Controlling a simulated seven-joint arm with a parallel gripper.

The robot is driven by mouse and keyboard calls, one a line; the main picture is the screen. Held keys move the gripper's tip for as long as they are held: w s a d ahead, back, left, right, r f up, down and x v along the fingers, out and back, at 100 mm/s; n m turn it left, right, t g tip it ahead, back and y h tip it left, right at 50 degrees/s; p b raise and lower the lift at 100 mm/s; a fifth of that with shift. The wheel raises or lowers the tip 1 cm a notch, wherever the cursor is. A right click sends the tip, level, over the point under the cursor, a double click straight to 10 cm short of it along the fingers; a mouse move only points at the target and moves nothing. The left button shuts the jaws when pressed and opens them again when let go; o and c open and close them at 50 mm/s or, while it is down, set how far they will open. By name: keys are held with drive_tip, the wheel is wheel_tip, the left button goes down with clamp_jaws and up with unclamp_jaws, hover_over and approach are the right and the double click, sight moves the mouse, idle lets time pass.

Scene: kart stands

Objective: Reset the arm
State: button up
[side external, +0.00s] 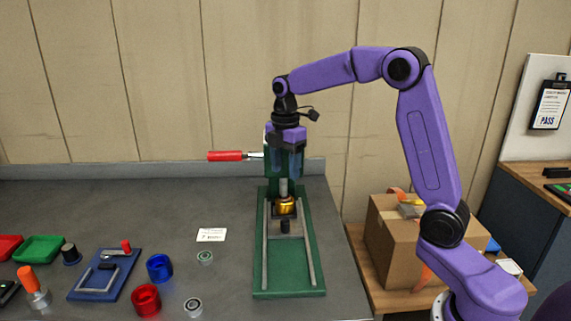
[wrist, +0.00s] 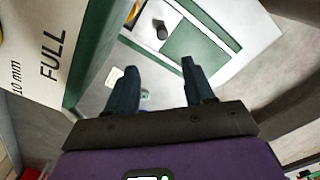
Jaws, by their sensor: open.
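My purple arm reaches in from the right in the side external view. My gripper (side external: 287,172) points down in front of the upright of a green press-like stand (side external: 290,292), above a gold and black piece (side external: 285,206) on its rails. In the wrist view the two dark fingers of my gripper (wrist: 158,70) are spread apart with nothing held between them. A dark round knob (wrist: 160,28) shows beyond them. Whether the fingers touch the stand cannot be told.
A red handle (side external: 225,156) sticks out left of the stand. A white panel marked FULL (wrist: 45,55) is close at left in the wrist view. Blue (side external: 159,268) and red (side external: 146,299) rings, a blue fixture (side external: 105,275) and trays lie left. A cardboard box (side external: 385,250) stands right.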

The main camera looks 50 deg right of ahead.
drive_tip(key=shift+r, duration=0.25)
drive_tip(key=s+a+m, duration=0.1)
drive_tip(key=s+a, duration=0.7)
drive_tip(key=s+f+m, duration=0.2)
drive_tip(key=s, duration=1.1)
drive_tip(key=s+f+m, duration=0.2)
drive_tip(key=s+f, duration=0.1)
drive_tip(key=s, duration=1)
drive_tip(key=shift+a+f, duration=0.15)
drive_tip(key=shift+a, duration=0.3)
